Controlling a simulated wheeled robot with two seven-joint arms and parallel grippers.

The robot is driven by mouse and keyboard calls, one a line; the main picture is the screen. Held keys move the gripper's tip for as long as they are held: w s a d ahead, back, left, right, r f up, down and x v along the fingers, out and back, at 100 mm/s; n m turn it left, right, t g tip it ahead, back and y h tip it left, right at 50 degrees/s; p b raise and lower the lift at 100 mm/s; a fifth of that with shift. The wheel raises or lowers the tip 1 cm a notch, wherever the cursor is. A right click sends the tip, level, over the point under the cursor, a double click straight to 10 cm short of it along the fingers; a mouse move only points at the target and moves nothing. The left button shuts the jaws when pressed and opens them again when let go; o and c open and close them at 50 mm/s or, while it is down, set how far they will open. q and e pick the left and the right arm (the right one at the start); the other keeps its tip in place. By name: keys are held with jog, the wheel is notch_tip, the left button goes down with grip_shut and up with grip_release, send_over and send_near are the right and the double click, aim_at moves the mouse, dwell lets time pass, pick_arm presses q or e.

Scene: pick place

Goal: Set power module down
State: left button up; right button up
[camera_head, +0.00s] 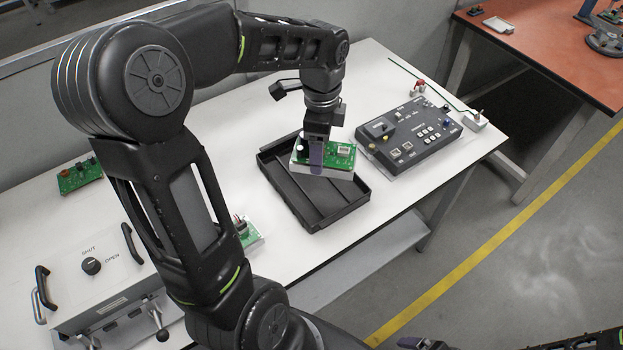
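The power module (340,156) is a green circuit board with dark components on a pale base. It is over the black tray (337,214), near the tray's back right part. My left gripper (316,160) reaches down from above and is shut on the power module, with one purple-grey finger across its front side. The far finger is hidden. I cannot tell whether the module touches the tray. The rest of the tray looks empty. My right gripper (424,343) shows only as a dark part at the bottom edge, mostly cut off.
A grey control panel (408,134) stands just right of the tray. A white box with a knob and handles (88,262) is at the left. Green boards lie at the far left (80,176) and beside my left arm (248,234). An orange-topped table (550,45) is at the upper right.

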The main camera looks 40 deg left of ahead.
pick_arm(q)
jog(key=shift+w+a+f, duration=0.1)
jog(key=shift+w+f, duration=0.05)
jog(key=shift+f, duration=0.3)
jog(key=shift+r, duration=0.1)
send_over(319, 192)
jog(key=shift+f, duration=3.2)
jog(key=shift+f, duration=1.85)
